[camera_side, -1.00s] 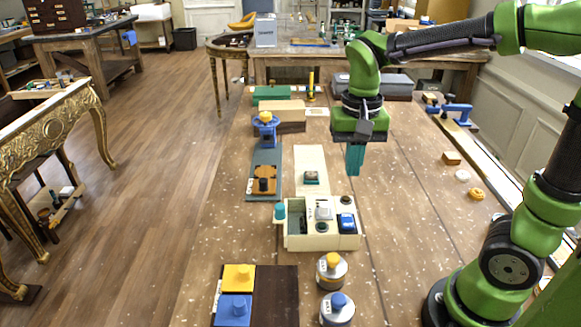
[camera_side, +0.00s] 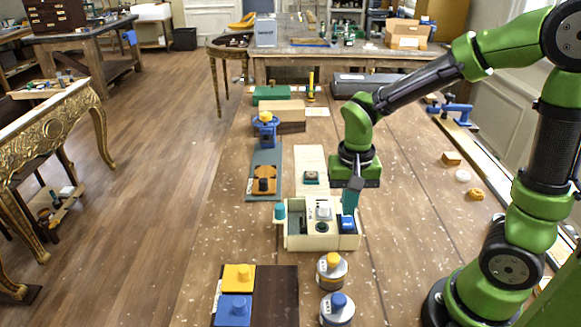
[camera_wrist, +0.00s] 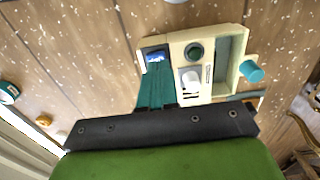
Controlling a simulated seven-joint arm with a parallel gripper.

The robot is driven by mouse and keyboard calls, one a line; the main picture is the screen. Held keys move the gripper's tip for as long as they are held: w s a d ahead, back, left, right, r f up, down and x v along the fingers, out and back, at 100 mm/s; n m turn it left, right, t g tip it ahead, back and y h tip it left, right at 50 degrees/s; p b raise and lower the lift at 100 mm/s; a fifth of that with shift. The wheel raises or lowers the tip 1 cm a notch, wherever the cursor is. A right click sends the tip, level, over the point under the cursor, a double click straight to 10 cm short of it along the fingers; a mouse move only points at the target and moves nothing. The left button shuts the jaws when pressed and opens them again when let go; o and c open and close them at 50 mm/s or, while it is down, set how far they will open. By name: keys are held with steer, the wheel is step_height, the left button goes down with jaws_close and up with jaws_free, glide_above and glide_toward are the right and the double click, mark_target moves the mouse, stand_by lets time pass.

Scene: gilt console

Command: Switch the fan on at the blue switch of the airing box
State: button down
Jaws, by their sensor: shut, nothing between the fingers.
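The airing box (camera_side: 297,243) is a cream box on the wooden table, with an open compartment at its left and a teal knob (camera_side: 280,211) at its left side. Its blue switch (camera_side: 347,223) sits at the right end of the top; in the wrist view the blue switch (camera_wrist: 157,57) shows just past the fingertips. My gripper (camera_side: 350,208) is shut and empty, its teal fingers pointing down over the blue switch. In the wrist view my gripper (camera_wrist: 155,72) reaches the switch's near edge. I cannot tell whether the fingertips touch it.
A white knob (camera_side: 324,213) and a dark round knob (camera_wrist: 194,51) sit beside the switch on the box. Yellow-topped (camera_side: 332,266) and blue-topped (camera_side: 337,305) cylinders stand in front. A cream board (camera_side: 310,160) lies behind the box.

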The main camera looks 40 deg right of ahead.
steer(key=shift+f, duration=2)
steer(key=shift+f, duration=0.2)
steer(key=shift+r, duration=0.8)
steer(key=shift+a+r, duration=0.1)
steer(key=shift+r, duration=0.05)
step_height(320, 180, up, 14)
steer(key=s+a, duration=0.1)
steer(key=s, duration=0.1)
steer(key=shift+a+f, duration=0.25)
steer(key=shift+a, duration=0.15)
